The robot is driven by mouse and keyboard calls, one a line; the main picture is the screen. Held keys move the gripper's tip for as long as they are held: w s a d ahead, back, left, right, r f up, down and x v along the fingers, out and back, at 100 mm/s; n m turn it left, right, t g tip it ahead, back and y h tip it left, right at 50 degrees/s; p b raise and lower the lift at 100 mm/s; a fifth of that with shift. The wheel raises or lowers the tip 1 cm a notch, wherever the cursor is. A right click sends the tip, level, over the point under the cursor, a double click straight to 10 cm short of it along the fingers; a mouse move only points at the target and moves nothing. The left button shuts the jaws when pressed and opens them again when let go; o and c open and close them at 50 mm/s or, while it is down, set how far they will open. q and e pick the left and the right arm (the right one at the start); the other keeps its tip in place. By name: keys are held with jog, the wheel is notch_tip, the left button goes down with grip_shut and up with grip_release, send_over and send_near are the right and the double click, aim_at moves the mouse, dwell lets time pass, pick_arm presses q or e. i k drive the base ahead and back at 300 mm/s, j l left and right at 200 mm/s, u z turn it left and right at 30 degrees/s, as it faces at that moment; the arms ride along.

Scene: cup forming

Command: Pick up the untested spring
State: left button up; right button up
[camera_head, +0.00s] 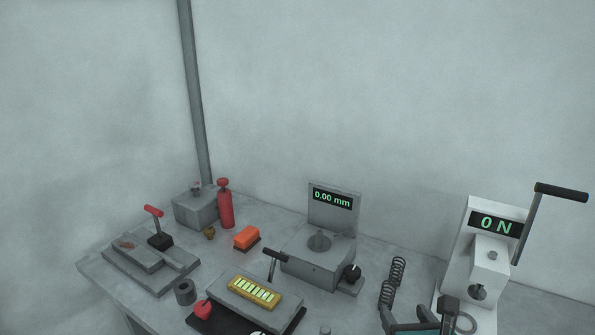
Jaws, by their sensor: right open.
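Two dark coil springs stand close together right of centre: a farther one (398,270) and a nearer one (387,293). Nothing visible marks either as untested. My right gripper (421,319) is at the bottom edge, just in front of and to the right of the nearer spring. Its dark fingers are apart and nothing shows held between them. Whether a finger touches the nearer spring's lower end cannot be told. My left gripper is not in view.
A white force tester (455,262) reading 0 N, with a lever (536,225), stands at the right. A grey gauge (315,250) reading 0.00 mm stands left of the springs. A yellow slotted block (254,292), red bottle (225,208) and orange block (246,237) occupy the bench leftward.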

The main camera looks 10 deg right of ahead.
aim_at(393, 263)
jog(key=k+j, duration=0.1)
jog(key=k, duration=0.4)
jog(key=k+j, duration=0.1)
jog(key=k, duration=0.4)
